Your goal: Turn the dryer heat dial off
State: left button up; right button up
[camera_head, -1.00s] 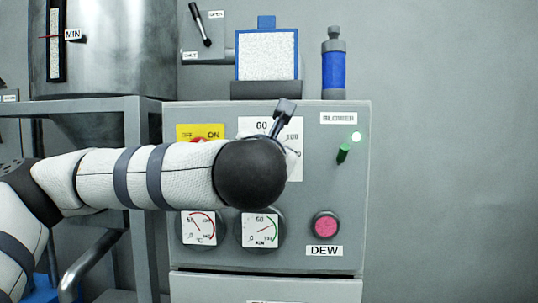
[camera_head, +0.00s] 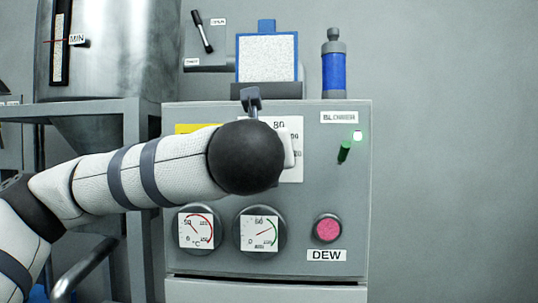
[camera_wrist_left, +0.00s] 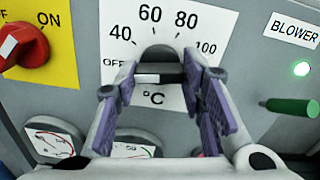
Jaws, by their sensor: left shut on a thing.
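The heat dial (camera_wrist_left: 158,52) is a dark knob on a white scale plate (camera_head: 291,165) marked OFF, 40, 60, 80, 100 and °C. My left gripper (camera_wrist_left: 158,76) is shut on the dial's grip bar, one purple-grey finger on each side. The bar lies nearly level in the left wrist view, and its pale mark sits on the left, toward OFF. The exact pointer angle is partly hidden by the fingers. In the head view my black wrist covers the dial. My right gripper is not in view.
A red OFF/ON switch (camera_wrist_left: 25,45) on a yellow plate is left of the dial. A green blower lever (camera_head: 345,151) and lit lamp (camera_head: 357,135) are at right. Two gauges (camera_head: 197,230) (camera_head: 259,231) and a pink DEW button (camera_head: 327,228) lie below. A steel hopper (camera_head: 120,50) stands upper left.

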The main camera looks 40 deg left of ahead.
pick_arm(q)
jog(key=shift+r, duration=0.1)
dwell(0.3)
jog(key=o, duration=1.1)
jog(key=shift+o, duration=0.2)
jog(key=v, duration=0.7)
jog(key=shift+s+d, duration=0.15)
jog(key=shift+s, duration=0.1)
